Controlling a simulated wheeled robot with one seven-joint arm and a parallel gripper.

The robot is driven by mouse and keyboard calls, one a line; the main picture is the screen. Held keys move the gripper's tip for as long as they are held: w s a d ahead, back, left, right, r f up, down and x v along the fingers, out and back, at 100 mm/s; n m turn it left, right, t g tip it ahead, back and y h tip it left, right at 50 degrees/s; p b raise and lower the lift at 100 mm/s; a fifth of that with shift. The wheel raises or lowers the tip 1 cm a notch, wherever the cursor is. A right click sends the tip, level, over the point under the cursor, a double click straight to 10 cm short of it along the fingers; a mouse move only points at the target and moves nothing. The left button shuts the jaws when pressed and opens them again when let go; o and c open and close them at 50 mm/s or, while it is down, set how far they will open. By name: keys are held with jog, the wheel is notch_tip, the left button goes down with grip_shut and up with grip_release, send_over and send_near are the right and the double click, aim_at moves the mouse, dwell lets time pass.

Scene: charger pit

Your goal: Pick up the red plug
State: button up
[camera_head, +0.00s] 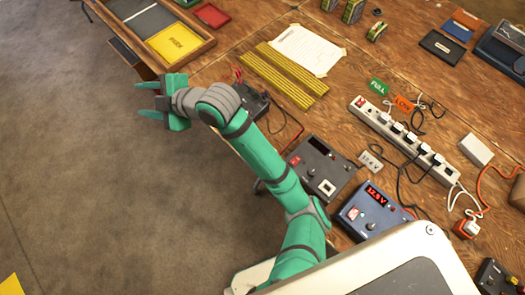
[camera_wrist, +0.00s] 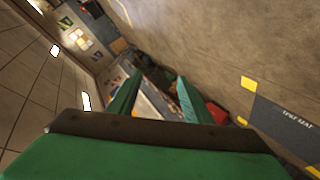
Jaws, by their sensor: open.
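My gripper (camera_head: 142,100) is open and empty in the head view, held out past the left edge of the workbench and pointing left, above the bare floor. Its two green fingers also show apart in the wrist view (camera_wrist: 158,86), with nothing between them. Small red leads (camera_head: 238,74) stand up from a dark charger box (camera_head: 252,100) just right of my gripper, partly hidden by my arm. They are too small to tell whether one is the red plug. An orange-red and white plug-like piece (camera_head: 467,228) lies at the far right of the bench, well away from my gripper.
The wooden workbench (camera_head: 225,68) carries a white power strip (camera_head: 405,138) with several plugs and cables, a grey charger (camera_head: 318,168), a blue charger (camera_head: 372,212), yellow strips (camera_head: 284,74) and a paper sheet (camera_head: 308,50). A wooden tray (camera_head: 207,46) is at the upper left.

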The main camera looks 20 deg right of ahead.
jog(key=s+d+f+n+g+h, duration=0.1)
jog(key=s+d+f+g+h, duration=0.2)
jog(key=d, duration=0.7)
jog(key=s+d+f+n+g+h, duration=0.2)
jog(key=s+d+f+g+h, duration=0.1)
jog(key=s+d+f, duration=0.4)
jog(key=s+d+f+n+g+h, duration=0.2)
jog(key=s+d+f, duration=0.4)
jog(key=d, duration=0.7)
jog(key=shift+d+f+g+h, duration=0.4)
jog(key=shift+f+g+h, duration=0.1)
jog(key=shift+g+h, duration=0.25)
jog(key=shift+a+f, duration=0.2)
jog(key=shift+f, duration=0.75)
notch_tip(320, 180, down, 5)
jog(key=shift+r, duration=0.2)
jog(key=c, duration=1.1)
